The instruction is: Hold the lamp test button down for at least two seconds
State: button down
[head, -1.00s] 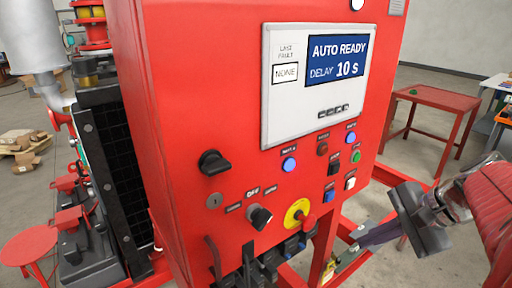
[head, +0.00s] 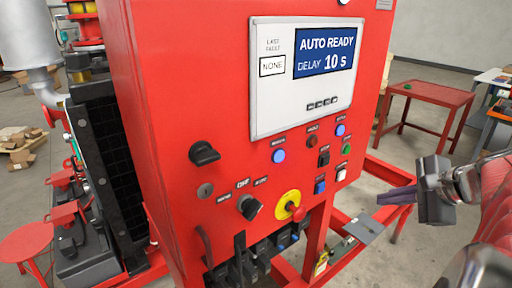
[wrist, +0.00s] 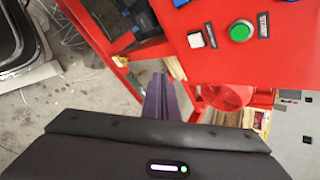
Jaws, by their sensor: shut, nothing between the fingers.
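The red control panel (head: 215,110) carries several buttons whose small labels I cannot read, so I cannot tell which is the lamp test button. At its lower right are a white square button (head: 341,172), a blue square button (head: 319,187), a black one (head: 323,158) and a green one (head: 346,149). The wrist view shows the white button (wrist: 196,40) and green button (wrist: 241,31) at the upper right. My gripper (head: 381,196) is shut and empty, right of the panel and slightly below the white button, apart from it. Its purple fingers also show in the wrist view (wrist: 161,82).
A display (head: 308,75) reads AUTO READY, DELAY 10 s. A yellow-backed red knob (head: 295,209) and black selector switches (head: 249,206) sit lower on the panel. A red table (head: 428,98) stands behind.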

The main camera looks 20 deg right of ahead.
aim_at(341, 175)
jog(key=w+a, duration=0.2)
jog(key=w, duration=0.6)
jog(key=shift+a, duration=0.4)
jog(key=shift+w, duration=0.1)
dwell(1.8)
jog(key=shift+w+a, duration=0.15)
jog(key=shift+w, duration=0.15)
jog(key=shift+w+a, duration=0.15)
jog(key=shift+w, duration=0.25)
dwell(2.1)
